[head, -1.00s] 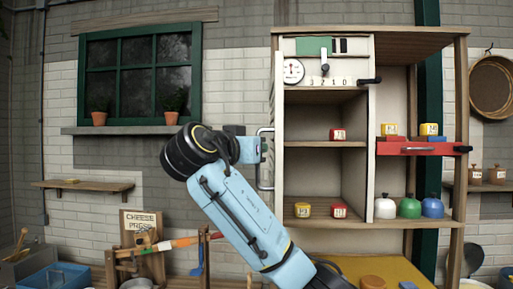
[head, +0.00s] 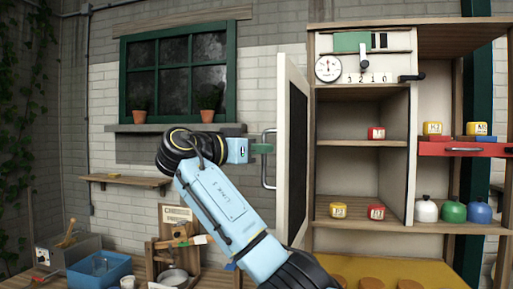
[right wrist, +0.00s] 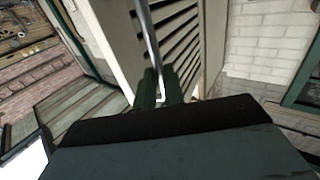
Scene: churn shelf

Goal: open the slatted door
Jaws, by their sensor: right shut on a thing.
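The slatted door (head: 283,150) stands swung out on the left side of the shelf unit, seen nearly edge-on in the head view, with a strip of its dark inner face showing. Its slats fill the middle of the right wrist view (right wrist: 185,42). A grey bar handle (head: 267,172) is on its outer face. My right gripper (head: 262,148) is shut on this handle from the left. In the right wrist view the handle bar (right wrist: 149,38) runs down between its green fingers (right wrist: 160,88). My left gripper is out of view.
The shelf unit (head: 363,143) is open to view, with small red and yellow blocks on its shelves. A red drawer front (head: 464,149) is at right. A blue bin (head: 98,270) and a wooden stand are low at left. A wall shelf (head: 122,180) sits behind my right arm.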

